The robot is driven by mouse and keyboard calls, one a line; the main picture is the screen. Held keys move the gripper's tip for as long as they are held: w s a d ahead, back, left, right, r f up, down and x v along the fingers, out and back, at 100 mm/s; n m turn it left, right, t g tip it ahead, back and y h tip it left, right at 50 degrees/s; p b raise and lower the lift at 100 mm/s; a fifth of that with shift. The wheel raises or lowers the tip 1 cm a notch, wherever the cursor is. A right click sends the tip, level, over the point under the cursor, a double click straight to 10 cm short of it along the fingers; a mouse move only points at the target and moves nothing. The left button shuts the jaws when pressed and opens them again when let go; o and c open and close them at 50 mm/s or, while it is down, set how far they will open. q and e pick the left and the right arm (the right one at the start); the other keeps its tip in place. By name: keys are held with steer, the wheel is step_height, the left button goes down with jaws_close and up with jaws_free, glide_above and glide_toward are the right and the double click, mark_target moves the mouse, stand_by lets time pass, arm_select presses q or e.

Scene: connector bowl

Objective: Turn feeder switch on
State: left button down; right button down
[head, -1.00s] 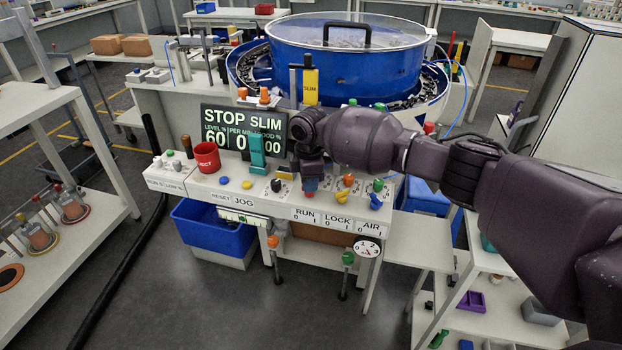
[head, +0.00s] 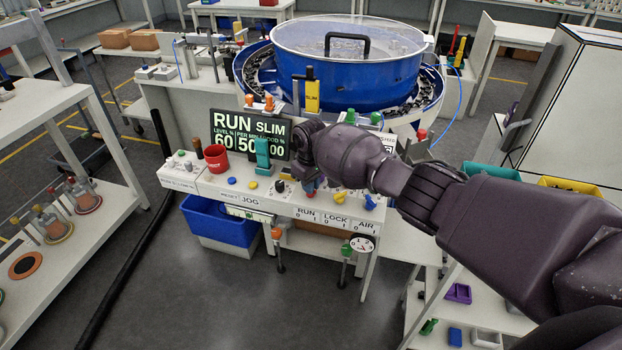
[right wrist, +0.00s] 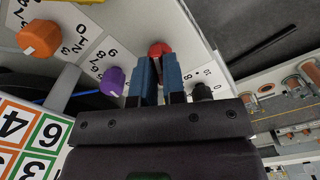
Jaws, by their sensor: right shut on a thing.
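The control panel (head: 226,188) of the feeder has a front row of knobs above the labels RUN, LOCK and AIR. My right gripper (head: 310,184) reaches down onto the panel behind the RUN label (head: 306,214). Its blue fingers, also in the right wrist view (right wrist: 156,80), are shut on a red knob (right wrist: 160,48) there. The gripper hides most of this knob in the head view. The display (head: 238,132) reads RUN SLIM, with 60 and 50 below. My left gripper is not in view.
A yellow knob (head: 340,197) and a blue knob (head: 370,202) sit to the right of the gripper. The blue feeder bowl (head: 345,70) stands behind. A purple knob (right wrist: 112,80) is nearby.

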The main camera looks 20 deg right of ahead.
steer(key=shift+m+p, duration=1)
steer(key=shift+m, duration=0.8)
steer(key=c, duration=1.2)
jaws_free()
steer(key=shift+r, duration=0.1)
step_height(320, 180, up, 11)
steer(key=shift+f+p, duration=0.2)
steer(key=shift+p, duration=0.25)
